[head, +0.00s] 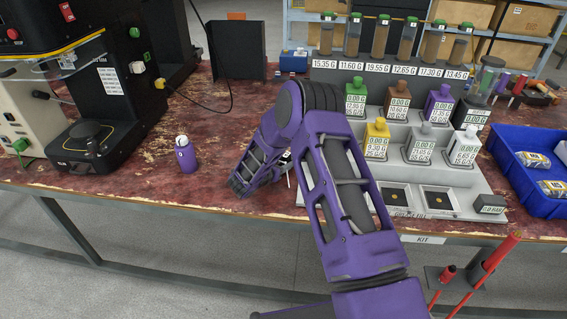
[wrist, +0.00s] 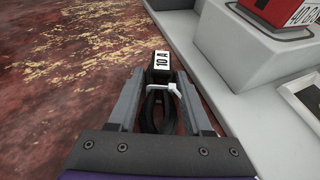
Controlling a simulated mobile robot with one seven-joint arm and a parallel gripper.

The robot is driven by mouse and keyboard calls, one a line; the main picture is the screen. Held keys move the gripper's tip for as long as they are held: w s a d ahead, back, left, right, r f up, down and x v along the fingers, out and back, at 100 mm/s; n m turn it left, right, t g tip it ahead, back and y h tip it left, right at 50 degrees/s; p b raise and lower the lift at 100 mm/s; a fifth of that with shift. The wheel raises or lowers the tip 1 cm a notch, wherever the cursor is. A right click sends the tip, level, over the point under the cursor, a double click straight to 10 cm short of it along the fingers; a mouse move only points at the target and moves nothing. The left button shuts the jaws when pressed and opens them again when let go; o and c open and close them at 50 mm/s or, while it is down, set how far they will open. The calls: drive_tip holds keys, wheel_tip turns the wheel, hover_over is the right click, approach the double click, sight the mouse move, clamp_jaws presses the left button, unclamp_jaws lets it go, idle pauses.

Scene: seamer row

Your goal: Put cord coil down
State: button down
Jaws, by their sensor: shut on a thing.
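The cord coil (wrist: 155,108) is a bundle of black cord with a white tie around it and a black plug end marked "10 A". In the wrist view it sits between the two grey fingers of my gripper (wrist: 161,100), which is shut on it. The worn red bench top (wrist: 70,60) shows beneath and to the left. I cannot tell whether the coil touches the bench. In the head view my purple arm reaches over the bench and hides most of the gripper and coil.
A grey stepped stand (head: 480,205) with coloured bottles is close to the right of my gripper. A blue bin (head: 545,200) with packets is further right. A small purple bottle (head: 186,155) stands left of my arm, near a black machine (head: 100,140). Bench between is clear.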

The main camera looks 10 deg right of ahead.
drive_tip(key=shift+f, duration=0.15)
drive_tip(key=shift+c, duration=1.6)
unclamp_jaws()
